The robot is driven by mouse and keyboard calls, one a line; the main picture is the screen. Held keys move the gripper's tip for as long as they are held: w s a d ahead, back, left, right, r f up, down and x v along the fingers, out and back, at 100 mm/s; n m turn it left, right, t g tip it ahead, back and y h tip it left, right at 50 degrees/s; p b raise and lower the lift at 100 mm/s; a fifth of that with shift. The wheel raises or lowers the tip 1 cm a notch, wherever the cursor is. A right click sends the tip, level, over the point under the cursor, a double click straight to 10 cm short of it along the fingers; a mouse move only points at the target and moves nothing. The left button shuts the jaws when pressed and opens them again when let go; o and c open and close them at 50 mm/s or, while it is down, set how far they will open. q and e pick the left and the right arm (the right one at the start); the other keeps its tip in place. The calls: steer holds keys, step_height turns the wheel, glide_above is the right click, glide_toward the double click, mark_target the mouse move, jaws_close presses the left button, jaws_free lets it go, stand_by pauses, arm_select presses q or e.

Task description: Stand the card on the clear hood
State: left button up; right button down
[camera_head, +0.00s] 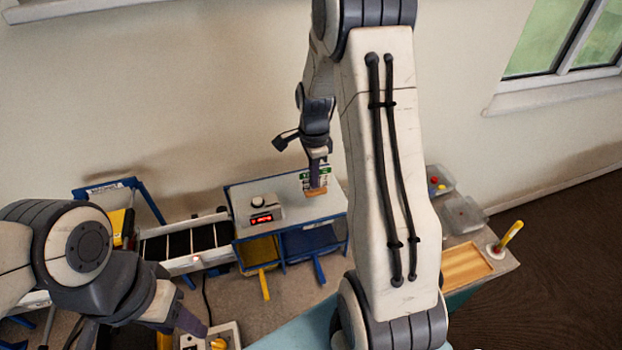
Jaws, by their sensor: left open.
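The card (326,173), white with a green top, stands upright in a small wooden foot (316,191) at the far right part of the pale, blue-edged top of the sorting station. This top (305,210) looks like the clear hood. My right gripper (318,180) points down right at the card, its fingers covering part of it. Whether they grip it or only overlap it, I cannot tell. My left gripper (186,322) is open and low at the lower left, well away from the card.
A white box with a red display and knob (263,212) stands left of the card. Below are yellow (258,251) and blue (308,241) bins. A dark conveyor (190,240) lies left. A wooden tray (466,265) and clear containers (462,213) lie right.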

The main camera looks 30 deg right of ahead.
steer(key=w, duration=0.1)
steer(key=w+d+f, duration=0.1)
steer(key=w+f+p, duration=0.1)
steer(key=shift+w+d+f, duration=0.15)
steer(key=shift+d, duration=0.1)
step_height(320, 180, down, 3)
steer(key=shift+f+p, duration=0.15)
steer(key=shift+p, duration=0.75)
steer(key=shift+f, duration=0.25)
steer(key=shift+f, duration=0.1)
steer(key=shift+f, duration=0.15)
steer(key=c, duration=1.1)
jaws_free()
steer(key=shift+o, duration=0.2)
